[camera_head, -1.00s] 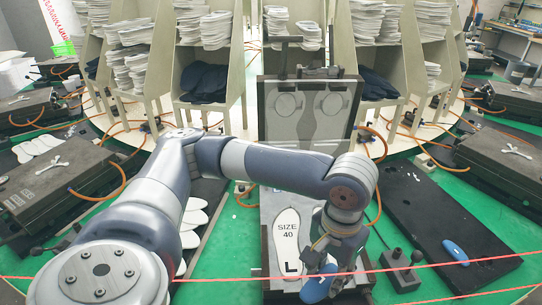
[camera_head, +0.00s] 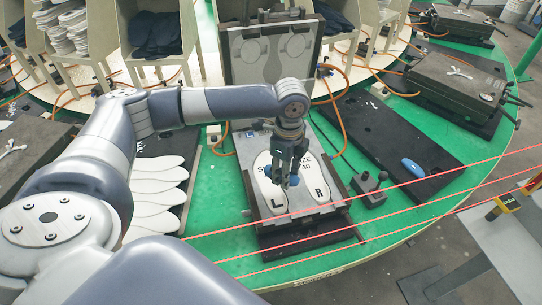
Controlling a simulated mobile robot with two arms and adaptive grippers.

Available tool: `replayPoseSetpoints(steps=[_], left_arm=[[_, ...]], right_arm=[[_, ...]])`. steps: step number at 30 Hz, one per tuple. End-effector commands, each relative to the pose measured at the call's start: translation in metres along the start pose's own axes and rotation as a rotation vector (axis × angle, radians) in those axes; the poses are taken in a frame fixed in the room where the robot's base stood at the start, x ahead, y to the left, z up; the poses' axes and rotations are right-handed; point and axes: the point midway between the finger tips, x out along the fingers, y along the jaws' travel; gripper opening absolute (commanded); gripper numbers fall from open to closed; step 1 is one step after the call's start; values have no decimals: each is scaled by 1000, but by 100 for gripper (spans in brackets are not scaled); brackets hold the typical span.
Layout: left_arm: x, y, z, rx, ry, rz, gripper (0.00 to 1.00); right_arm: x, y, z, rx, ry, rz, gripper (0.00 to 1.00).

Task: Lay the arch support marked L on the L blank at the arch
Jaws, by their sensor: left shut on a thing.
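My left gripper (camera_head: 285,178) points down over the mould plate (camera_head: 262,214), between two white insole blanks. It is shut on a blue arch support (camera_head: 294,181), mostly hidden by the fingers; its mark cannot be read. The L blank (camera_head: 278,204) lies on the left of the plate, its arch partly behind the gripper. The R blank (camera_head: 319,192) lies on its right. A bit of blue also shows at the L blank's inner part, but I cannot tell if it is the same piece. Another blue arch support (camera_head: 413,168) lies on the black board (camera_head: 370,140). My right gripper is not in view.
The mould's open lid (camera_head: 272,75) stands upright behind the plate. A small lever box (camera_head: 369,188) sits right of it. White insoles (camera_head: 160,190) are stacked on the left. Orange hoses loop behind. Red lines cross the front.

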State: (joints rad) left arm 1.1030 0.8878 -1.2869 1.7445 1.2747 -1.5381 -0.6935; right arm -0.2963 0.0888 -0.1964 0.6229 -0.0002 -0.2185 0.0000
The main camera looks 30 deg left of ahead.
Motion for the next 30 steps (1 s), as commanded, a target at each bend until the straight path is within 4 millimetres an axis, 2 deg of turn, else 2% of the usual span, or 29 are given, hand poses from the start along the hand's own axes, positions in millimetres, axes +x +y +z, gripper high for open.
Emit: replayPoseSetpoints(steps=[7,15,21,30], left_arm=[[13,-21,31,375,-2,4,23],[27,-34,59,689,-3,4,23],[31,-37,66,780,-3,2,23],[32,-37,67,787,-3,2,23]], right_arm=[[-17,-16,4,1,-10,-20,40],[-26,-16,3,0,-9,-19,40],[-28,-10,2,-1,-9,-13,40],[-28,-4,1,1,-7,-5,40]])
